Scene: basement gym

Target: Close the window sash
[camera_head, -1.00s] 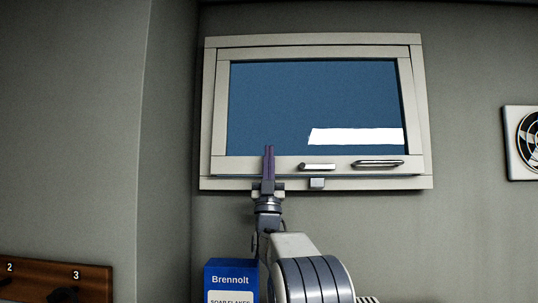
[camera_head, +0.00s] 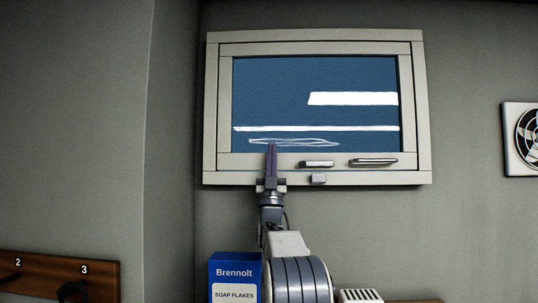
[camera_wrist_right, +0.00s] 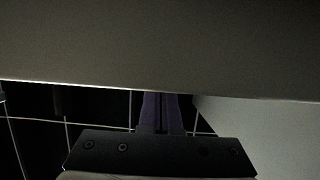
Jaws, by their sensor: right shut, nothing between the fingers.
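The window sash (camera_head: 238,162) is a pale frame around blue glass, and it looks flush in its outer frame (camera_head: 385,178) in the head view. A short handle (camera_head: 316,164) and a longer one (camera_head: 372,161) are on its bottom rail, with a small grey block (camera_head: 318,179) below. My right gripper (camera_head: 271,148) is shut and empty, pointing up in front of the sash's lower left part. Contact cannot be told. In the right wrist view a broad pale surface (camera_wrist_right: 160,50) hides the tips of the fingers (camera_wrist_right: 161,112). My left gripper is not in view.
A blue soap flakes box (camera_head: 234,272) stands below the window beside my right arm. A white slotted object (camera_head: 360,296) is to the arm's right. A numbered wooden hook rail (camera_head: 40,262) is at lower left and a fan (camera_head: 525,140) at far right.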

